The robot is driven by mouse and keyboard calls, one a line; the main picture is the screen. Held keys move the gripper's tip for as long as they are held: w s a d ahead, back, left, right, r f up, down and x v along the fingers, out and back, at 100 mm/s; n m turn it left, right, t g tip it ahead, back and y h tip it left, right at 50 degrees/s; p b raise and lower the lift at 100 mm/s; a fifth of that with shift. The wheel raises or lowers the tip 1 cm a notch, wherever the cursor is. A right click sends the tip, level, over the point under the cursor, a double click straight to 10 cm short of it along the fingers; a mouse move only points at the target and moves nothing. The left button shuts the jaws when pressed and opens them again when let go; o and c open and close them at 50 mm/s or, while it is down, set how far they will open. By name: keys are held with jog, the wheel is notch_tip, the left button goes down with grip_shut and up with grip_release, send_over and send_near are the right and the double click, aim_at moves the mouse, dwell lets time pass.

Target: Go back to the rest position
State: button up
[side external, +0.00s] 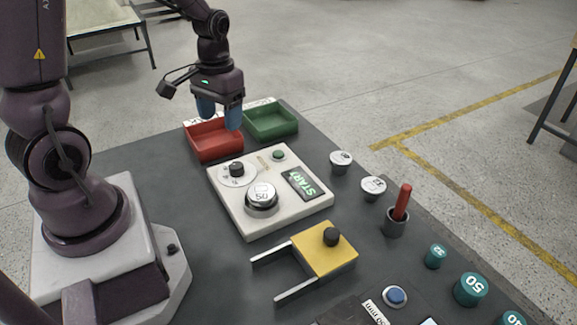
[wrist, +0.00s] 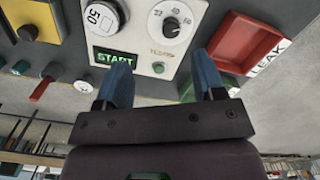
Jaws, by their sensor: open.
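My gripper (side external: 219,115) is raised above the back of the table, over the red tray (side external: 214,140). Its two blue fingers are apart with nothing between them. In the wrist view my gripper (wrist: 160,80) also shows open and empty, with the fingers against the view of the white panel and the red tray (wrist: 247,42). The white panel (side external: 240,217) carries a black knob on a dial, a green button and a lit START display (side external: 303,182). A silver-topped piece marked 50 (side external: 262,196) sits on the panel.
A green tray (side external: 271,121) stands beside the red one. A yellow slide plate with a black knob (side external: 324,249) lies in front of the panel. White-topped and teal cylinders, a red-handled stick in a holder (side external: 399,210) and a blue button (side external: 395,296) line the right side.

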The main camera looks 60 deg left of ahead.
jog(key=s+d+r+m+t, duration=0.2)
jog(key=s+d+r+t, duration=0.1)
jog(key=d+r, duration=0.3)
jog(key=s+d+r+m+t, duration=0.3)
jog(key=d+r, duration=0.3)
jog(key=r, duration=0.3)
jog(key=shift+s+d+r, duration=0.2)
jog(key=shift+s+r, duration=0.1)
jog(key=shift+s, duration=0.25)
